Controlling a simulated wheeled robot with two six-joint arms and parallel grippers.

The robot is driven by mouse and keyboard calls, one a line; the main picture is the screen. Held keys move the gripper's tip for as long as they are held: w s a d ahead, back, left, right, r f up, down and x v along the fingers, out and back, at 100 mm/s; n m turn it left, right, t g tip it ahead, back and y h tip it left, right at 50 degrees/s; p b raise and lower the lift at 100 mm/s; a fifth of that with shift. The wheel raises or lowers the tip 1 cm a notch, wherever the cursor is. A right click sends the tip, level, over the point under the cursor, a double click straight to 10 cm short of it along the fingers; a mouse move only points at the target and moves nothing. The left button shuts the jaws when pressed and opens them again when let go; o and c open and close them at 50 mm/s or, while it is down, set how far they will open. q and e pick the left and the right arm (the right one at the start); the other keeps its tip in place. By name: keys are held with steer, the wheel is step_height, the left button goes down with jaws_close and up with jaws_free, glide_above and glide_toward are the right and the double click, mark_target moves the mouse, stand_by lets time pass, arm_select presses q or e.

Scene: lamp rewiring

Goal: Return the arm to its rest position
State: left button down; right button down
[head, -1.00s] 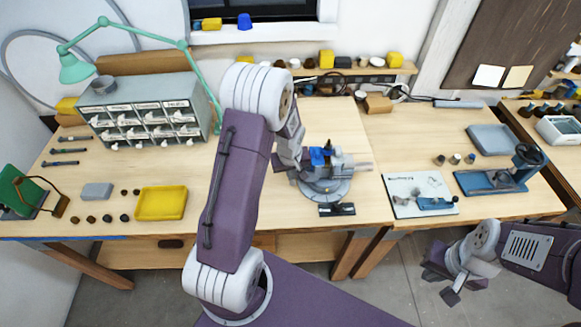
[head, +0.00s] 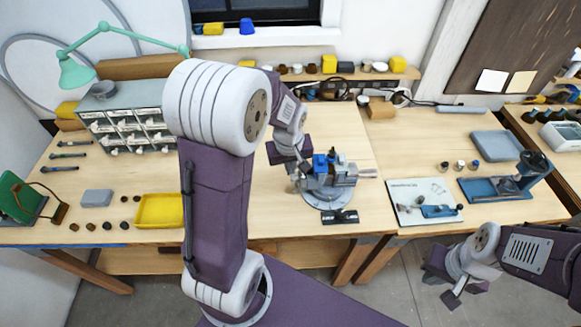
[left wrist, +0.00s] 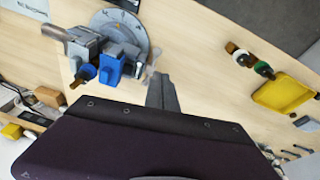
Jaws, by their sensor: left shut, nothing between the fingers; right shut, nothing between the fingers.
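My left arm rises through the middle of the head view and bends over at a large white elbow. Its gripper (head: 296,180) hangs over the bench just left of the vise (head: 328,172), partly hidden by my own wrist. In the left wrist view its grey fingers (left wrist: 160,88) are together and empty, above bare wood. The vise also shows in that view (left wrist: 90,45), with a blue block (left wrist: 111,62) at it, and stands apart from the fingers in the picture. My right gripper (head: 447,285) is shut and empty, low at the right, in front of the bench edge over the floor.
A yellow tray (head: 160,210) and a drawer cabinet (head: 127,128) stand to the left, partly behind my left arm. A green lamp (head: 76,72) reaches above the cabinet. A white board (head: 410,192) and a blue fixture (head: 495,188) lie to the right.

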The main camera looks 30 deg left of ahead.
arm_select(q)
steer(key=s+d+f+m+g+h+b, duration=0.1)
steer(key=s+d+f+m+b, duration=0.6)
steer(key=s+f+b, duration=0.3)
step_height(320, 180, down, 2)
steer(key=shift+s+m, duration=0.4)
steer(key=shift+s, duration=0.55)
